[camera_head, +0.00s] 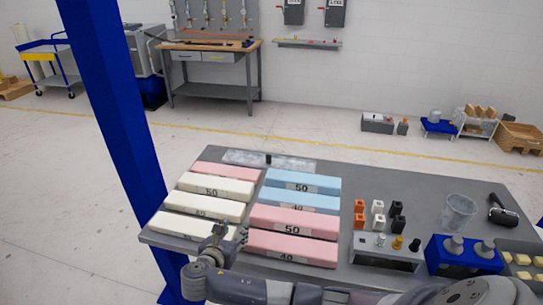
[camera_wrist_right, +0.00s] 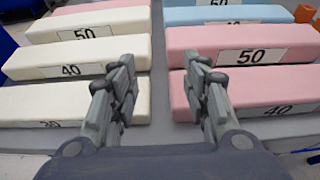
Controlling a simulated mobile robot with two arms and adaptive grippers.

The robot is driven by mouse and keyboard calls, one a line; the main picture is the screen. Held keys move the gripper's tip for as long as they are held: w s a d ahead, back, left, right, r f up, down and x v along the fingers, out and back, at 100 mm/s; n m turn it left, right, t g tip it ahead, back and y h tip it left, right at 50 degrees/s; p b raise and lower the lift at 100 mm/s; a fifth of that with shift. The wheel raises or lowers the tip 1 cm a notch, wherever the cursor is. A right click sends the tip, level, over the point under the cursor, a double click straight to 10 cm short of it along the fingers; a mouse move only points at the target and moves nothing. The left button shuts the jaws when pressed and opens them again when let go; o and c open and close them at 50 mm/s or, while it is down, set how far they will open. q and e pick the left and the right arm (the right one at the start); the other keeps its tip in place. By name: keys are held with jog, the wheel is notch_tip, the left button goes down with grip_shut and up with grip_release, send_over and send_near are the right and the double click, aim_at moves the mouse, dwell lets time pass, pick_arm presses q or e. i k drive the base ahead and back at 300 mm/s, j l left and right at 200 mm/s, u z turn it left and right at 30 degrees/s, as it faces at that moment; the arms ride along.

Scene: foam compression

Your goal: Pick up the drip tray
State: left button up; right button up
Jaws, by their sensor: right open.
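A flat, pale see-through tray (camera_head: 240,158), which looks like the drip tray, lies along the far edge of the grey table (camera_head: 345,182). A small black piece (camera_head: 268,158) shows at its middle. My right gripper (camera_head: 228,235) is at the near edge of the table, well short of the tray. In the right wrist view the right gripper (camera_wrist_right: 163,85) is open and empty, its fingers on either side of the gap between the white and pink foam blocks. The tray is not clearly seen in that view. My left gripper is not in view.
White foam blocks (camera_head: 205,204), pink blocks (camera_head: 293,222) and blue blocks (camera_head: 302,181) fill the table's left half. Small blocks (camera_head: 377,208), a clear cup (camera_head: 458,213) and a blue fixture (camera_head: 462,262) stand to the right. A blue post (camera_head: 113,100) rises at the left.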

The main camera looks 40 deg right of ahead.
aim_at(236, 157)
jog(key=i+l, duration=0.25)
jog(key=l, duration=0.2)
jog(key=i+l, duration=0.3)
jog(key=l, duration=0.15)
jog(key=i+l, duration=0.25)
jog(key=l, duration=0.2)
